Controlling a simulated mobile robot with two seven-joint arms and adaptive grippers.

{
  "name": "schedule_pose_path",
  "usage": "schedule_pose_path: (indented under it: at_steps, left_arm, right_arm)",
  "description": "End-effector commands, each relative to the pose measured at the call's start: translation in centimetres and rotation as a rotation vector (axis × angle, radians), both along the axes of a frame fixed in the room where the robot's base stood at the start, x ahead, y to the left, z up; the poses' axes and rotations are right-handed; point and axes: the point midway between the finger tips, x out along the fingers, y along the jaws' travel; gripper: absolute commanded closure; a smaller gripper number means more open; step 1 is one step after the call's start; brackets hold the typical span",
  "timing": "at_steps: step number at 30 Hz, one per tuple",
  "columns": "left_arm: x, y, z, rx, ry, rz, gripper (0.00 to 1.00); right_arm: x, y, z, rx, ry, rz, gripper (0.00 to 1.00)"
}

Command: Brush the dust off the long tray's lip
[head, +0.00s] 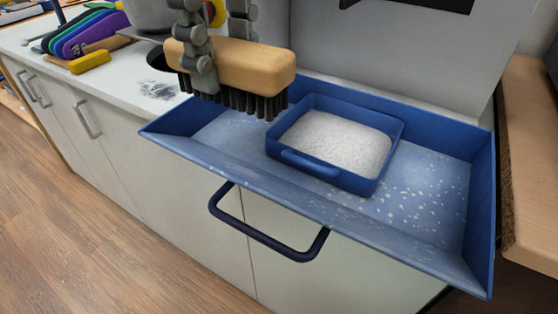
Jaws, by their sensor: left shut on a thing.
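My left gripper (219,45) is shut on a brush (245,64) with a wooden back and black bristles, one finger on its near side. The brush hangs over the back left part of the long blue tray (215,133), bristles down. I cannot tell if the bristles touch anything. The tray's sloping front lip (330,215) runs across the near side and looks pale and dusty in places. White specks lie on the tray's floor, mostly at the right. My right gripper is not in view.
A smaller blue tray (385,170) of white granules sits inside the long tray. A dark handle (262,238) sticks out below the lip. A dark smudge (158,90) marks the white counter (110,72). Coloured insole shapes (90,33) and a yellow-handled brush (90,62) lie at the back left.

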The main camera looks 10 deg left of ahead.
Motion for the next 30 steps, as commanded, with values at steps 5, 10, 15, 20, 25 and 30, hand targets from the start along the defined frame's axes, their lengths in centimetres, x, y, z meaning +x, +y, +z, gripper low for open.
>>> schedule_pose_path:
  at_steps: [5,10,15,20,25,30]
  left_arm:
    - [0.1,0.0,-1.1,0.012,0.034,0.0,1.0]
    - [0.1,0.1,-2.9,0.034,0.09,0.0,1.0]
    - [0.2,0.1,-4.5,0.054,0.142,0.0,1.0]
    - [0.2,0.2,-5.5,0.066,0.174,0.001,1.0]
    - [0.2,0.2,-5.9,0.07,0.185,0.001,1.0]
    - [0.2,0.2,-5.9,0.07,0.185,0.001,1.0]
  right_arm:
    - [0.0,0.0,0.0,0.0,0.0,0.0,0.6]
    - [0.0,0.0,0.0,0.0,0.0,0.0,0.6]
    - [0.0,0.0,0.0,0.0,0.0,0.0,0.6]
    - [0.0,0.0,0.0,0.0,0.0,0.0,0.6]
    - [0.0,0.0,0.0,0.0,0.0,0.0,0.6]
    - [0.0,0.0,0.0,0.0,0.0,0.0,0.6]
